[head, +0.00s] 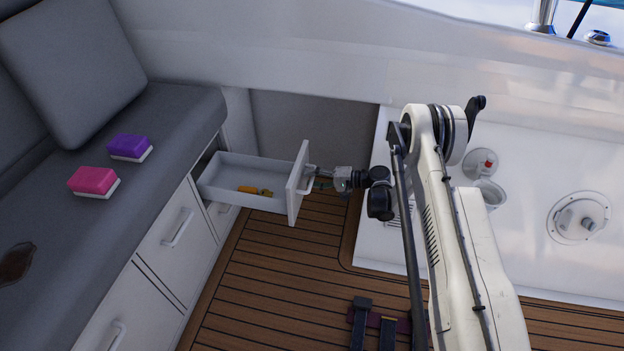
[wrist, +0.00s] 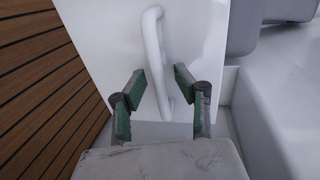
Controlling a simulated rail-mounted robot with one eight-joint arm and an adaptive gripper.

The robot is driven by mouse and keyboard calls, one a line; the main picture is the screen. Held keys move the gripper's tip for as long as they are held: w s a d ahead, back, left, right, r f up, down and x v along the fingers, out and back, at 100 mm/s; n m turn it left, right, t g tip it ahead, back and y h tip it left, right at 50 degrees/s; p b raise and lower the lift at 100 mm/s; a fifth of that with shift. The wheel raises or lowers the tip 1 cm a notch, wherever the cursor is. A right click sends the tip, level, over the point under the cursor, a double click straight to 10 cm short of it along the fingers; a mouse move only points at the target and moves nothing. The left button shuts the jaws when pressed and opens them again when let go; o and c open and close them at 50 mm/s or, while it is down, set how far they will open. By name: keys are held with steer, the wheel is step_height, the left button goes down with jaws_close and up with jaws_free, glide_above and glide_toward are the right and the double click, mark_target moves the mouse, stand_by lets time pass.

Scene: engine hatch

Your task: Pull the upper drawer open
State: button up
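The upper drawer (head: 248,180) is white and stands pulled out from the bench cabinet in the head view, with a small yellow object (head: 254,190) inside. Its white front (head: 297,184) faces my arm and carries a white bar handle (head: 309,180). In the wrist view the handle (wrist: 156,60) runs up the drawer front (wrist: 105,40). My gripper (head: 322,179) is at the handle in the head view. In the wrist view its green-padded fingers (wrist: 160,82) are spread apart, one on each side of the handle's lower part, with gaps visible.
Lower cabinet fronts with handles (head: 178,227) lie nearer along the bench. A pink sponge (head: 93,180) and a purple sponge (head: 129,146) lie on the grey bench cushion (head: 170,115). Wooden floor (head: 270,270) is open in front. A white hatch area (head: 530,240) is at right.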

steer(key=shift+d, duration=0.1)
steer(key=v, duration=1.2)
stand_by(0.4)
step_height(320, 180, up, 15)
steer(key=w+a+h, duration=0.1)
steer(key=h, duration=0.2)
steer(key=s+r+h, duration=0.2)
steer(key=s+r, duration=0.2)
steer(key=r, duration=0.3)
steer(key=s+r+h, duration=0.2)
steer(key=s+r, duration=0.2)
steer(key=r, duration=0.3)
steer(key=s+d+r+n+t+h, duration=0.1)
steer(key=s+r+h, duration=0.1)
steer(key=s+r, duration=0.35)
steer(key=s+d+r+h, duration=0.1)
steer(key=s+r+h, duration=0.1)
steer(key=s, duration=0.6)
steer(key=s+d+n+t+h, duration=0.2)
steer(key=s+d+h, duration=0.2)
steer(key=s, duration=1.3)
step_height(320, 180, up, 19)
steer(key=p, duration=1.8)
steer(key=shift+d+f, duration=0.2)
steer(key=shift+d, duration=0.1)
